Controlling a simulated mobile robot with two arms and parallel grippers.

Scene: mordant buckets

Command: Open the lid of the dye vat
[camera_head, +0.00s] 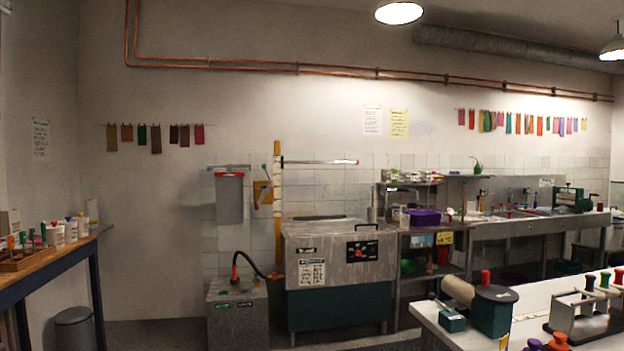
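The likely dye vat (339,272) stands against the back wall near the picture's middle. It is a wide grey metal tank with a teal lower part. The vat is some distance away across the room. Neither of my grippers shows in this view.
A grey box unit (238,318) with a black hose stands left of the vat. A metal bench (420,228) adjoins its right side. A white table (470,340) with tools fills the front right. A wooden workbench (48,262) and a grey bin (75,328) are at left.

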